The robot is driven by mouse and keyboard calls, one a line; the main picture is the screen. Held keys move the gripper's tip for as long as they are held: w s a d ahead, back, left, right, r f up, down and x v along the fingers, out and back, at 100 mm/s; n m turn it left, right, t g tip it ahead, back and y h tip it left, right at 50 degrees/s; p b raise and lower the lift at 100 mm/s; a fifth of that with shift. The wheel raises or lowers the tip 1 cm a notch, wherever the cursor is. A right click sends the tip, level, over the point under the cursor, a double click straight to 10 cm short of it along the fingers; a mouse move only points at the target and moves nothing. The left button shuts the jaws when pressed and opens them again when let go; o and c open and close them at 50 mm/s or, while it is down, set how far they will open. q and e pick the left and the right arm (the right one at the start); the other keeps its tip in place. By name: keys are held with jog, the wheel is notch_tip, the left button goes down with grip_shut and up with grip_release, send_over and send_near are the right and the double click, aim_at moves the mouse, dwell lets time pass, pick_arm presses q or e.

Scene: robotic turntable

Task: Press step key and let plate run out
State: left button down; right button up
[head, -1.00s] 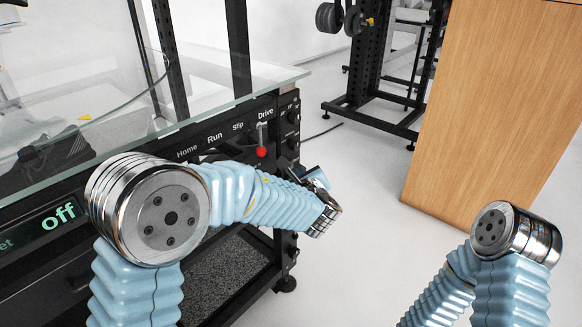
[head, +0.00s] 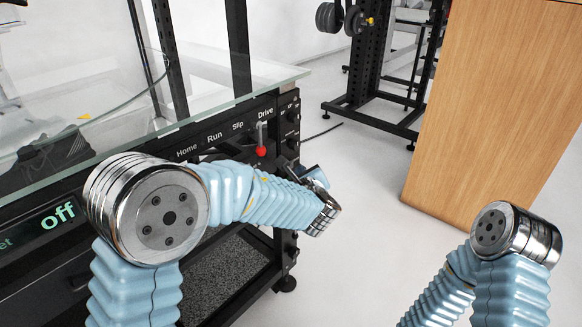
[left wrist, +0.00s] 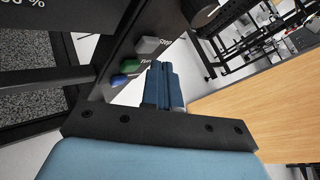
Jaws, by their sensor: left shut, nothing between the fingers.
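The grey step key (left wrist: 148,45) shows in the left wrist view on the dark front panel, beside a label that seems to read Step. My left gripper (left wrist: 164,85) is shut and empty, its blue fingers apart from the key in the picture. In the head view my left gripper (head: 316,175) is mostly hidden behind my arm, by the machine's right front corner. The plate is not clearly seen under the glass cover (head: 230,78). The display (head: 50,222) reads off. My right gripper is out of view.
A red-knobbed lever (head: 261,150) stands by the Drive label. A wooden cabinet (head: 500,110) stands to the right, with open floor between. A black rack (head: 375,60) is behind.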

pick_arm(q)
jog(key=shift+w+a, duration=0.2)
jog(key=shift+a, duration=0.1)
jog(key=shift+w+a+b, duration=0.3)
jog(key=shift+a+b, duration=0.1)
jog(key=shift+b, duration=0.05)
dwell(0.6)
dwell(0.3)
jog(key=shift+s+d, duration=0.55)
jog(key=shift+d, duration=0.2)
jog(key=s+d, duration=0.1)
jog(key=d, duration=0.1)
jog(key=s+d, duration=0.2)
jog(key=shift+b, duration=0.4)
dwell(1.5)
